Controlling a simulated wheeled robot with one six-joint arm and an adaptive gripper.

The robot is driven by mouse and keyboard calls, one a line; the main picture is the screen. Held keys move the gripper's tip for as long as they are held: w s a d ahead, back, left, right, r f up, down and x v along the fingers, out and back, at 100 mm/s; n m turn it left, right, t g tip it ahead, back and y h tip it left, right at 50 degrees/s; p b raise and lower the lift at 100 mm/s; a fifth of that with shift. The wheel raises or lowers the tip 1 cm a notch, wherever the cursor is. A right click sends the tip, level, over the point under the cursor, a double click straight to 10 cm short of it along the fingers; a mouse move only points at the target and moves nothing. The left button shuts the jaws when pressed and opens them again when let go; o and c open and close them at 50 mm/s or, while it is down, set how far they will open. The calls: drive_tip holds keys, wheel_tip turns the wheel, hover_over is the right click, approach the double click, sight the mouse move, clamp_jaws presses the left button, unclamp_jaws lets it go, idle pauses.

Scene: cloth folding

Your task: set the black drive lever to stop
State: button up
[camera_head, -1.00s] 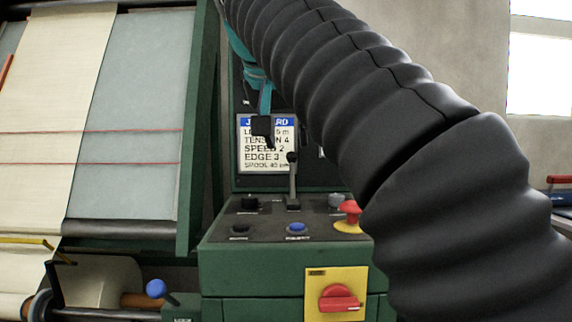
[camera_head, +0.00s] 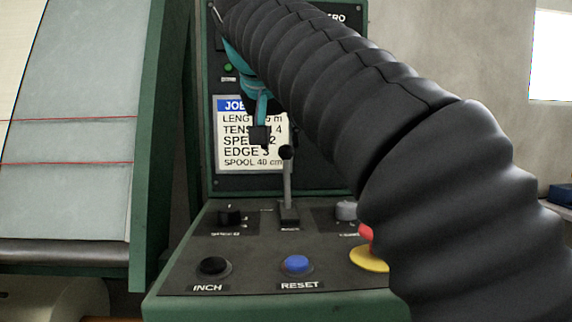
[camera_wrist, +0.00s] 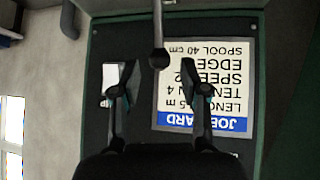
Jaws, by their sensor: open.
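The black drive lever (camera_head: 287,180) stands upright on the green machine's console, with a round black knob on a grey stem. In the wrist view its knob and stem (camera_wrist: 159,40) show at the top middle, just beyond the fingertips and between their lines. My gripper (camera_head: 259,137) is in front of the job card, slightly left of and above the knob. In the wrist view my gripper (camera_wrist: 160,80) has its two fingers apart with nothing between them. The lever's base label is too small to read.
The console carries a black INCH button (camera_head: 213,266), a blue RESET button (camera_head: 297,264), a dark knob (camera_head: 230,215), a grey knob (camera_head: 346,210) and a red-and-yellow emergency stop (camera_head: 370,256), partly hidden by my arm. The job card (camera_head: 235,158) is on the panel behind. Cloth (camera_head: 70,190) hangs left.

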sight(286, 162)
drive_tip(key=x, duration=0.9)
clamp_jaws()
